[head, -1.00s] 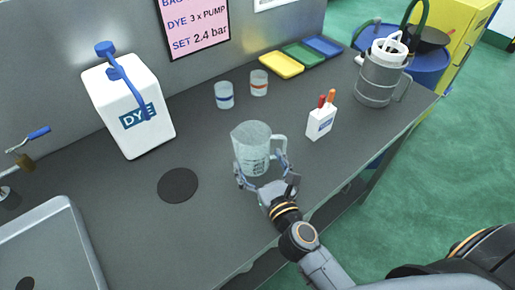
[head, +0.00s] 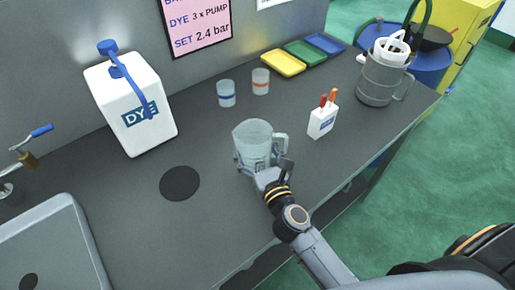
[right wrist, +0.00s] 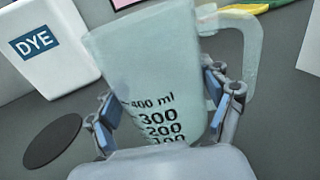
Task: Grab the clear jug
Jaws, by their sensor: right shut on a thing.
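The clear jug (head: 256,142) stands upright on the dark grey bench, its handle to the right. In the right wrist view the jug (right wrist: 150,75) fills the middle, with black millilitre marks on its near side and its handle at upper right. My right gripper (head: 256,168) is at the near side of the jug, low on its body. In the right wrist view the right gripper (right wrist: 163,108) has its blue-padded fingers on both sides of the jug, shut on it. My left gripper is not in view.
A white dye container (head: 132,110) with a blue pump stands left, near a black disc (head: 180,183). Two small cups (head: 226,94) (head: 261,82) stand behind the jug. A white marker holder (head: 322,121) and a grey pitcher (head: 377,84) stand right. A grey tray (head: 60,245) lies front left.

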